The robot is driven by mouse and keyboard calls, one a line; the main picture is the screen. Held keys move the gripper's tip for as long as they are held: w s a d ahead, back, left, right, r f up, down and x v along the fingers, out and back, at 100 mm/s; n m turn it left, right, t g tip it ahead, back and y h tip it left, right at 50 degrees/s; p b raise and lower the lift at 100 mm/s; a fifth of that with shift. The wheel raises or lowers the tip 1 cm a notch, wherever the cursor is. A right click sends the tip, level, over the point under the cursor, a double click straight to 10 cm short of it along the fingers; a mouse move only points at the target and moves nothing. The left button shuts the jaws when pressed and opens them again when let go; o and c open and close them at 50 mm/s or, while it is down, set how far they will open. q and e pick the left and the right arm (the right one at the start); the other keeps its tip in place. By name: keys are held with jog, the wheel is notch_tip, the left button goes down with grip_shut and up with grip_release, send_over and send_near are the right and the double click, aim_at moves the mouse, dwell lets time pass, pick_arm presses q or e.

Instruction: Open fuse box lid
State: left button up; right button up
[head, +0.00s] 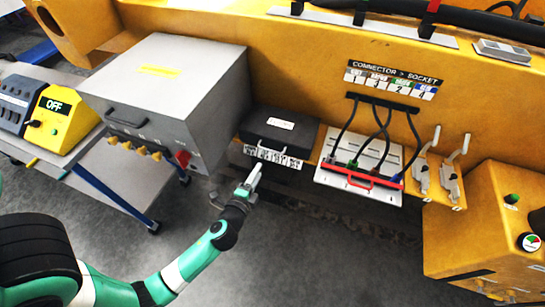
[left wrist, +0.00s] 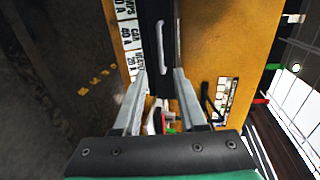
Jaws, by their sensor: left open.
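The fuse box (head: 278,130) is a dark box on the yellow machine side, with a white label on its top. Its lid looks shut, and a small handle sits near its front edge. A strip of white fuse labels (head: 272,155) runs along the front below. In the left wrist view the dark lid (left wrist: 153,15) carries a pale bar handle (left wrist: 161,42), beyond my fingertips and roughly in line with the gap between them. My left gripper (head: 254,178) is open and empty, in front of and below the box; its fingers also show in the left wrist view (left wrist: 160,72).
A large grey box (head: 185,85) with knobs stands close left of the fuse box. Right of it is a white connector panel (head: 360,165) with dark cables and a red handle, then metal latches (head: 436,170) and a yellow cabinet (head: 490,225). The floor in front is clear.

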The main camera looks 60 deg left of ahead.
pick_arm(q)
jog(key=b+x, duration=0.1)
jog(key=x, duration=1)
jog(key=shift+w+a+b, duration=0.1)
jog(key=shift+w+b, duration=0.15)
jog(key=shift+b, duration=0.05)
grip_shut()
dwell(0.8)
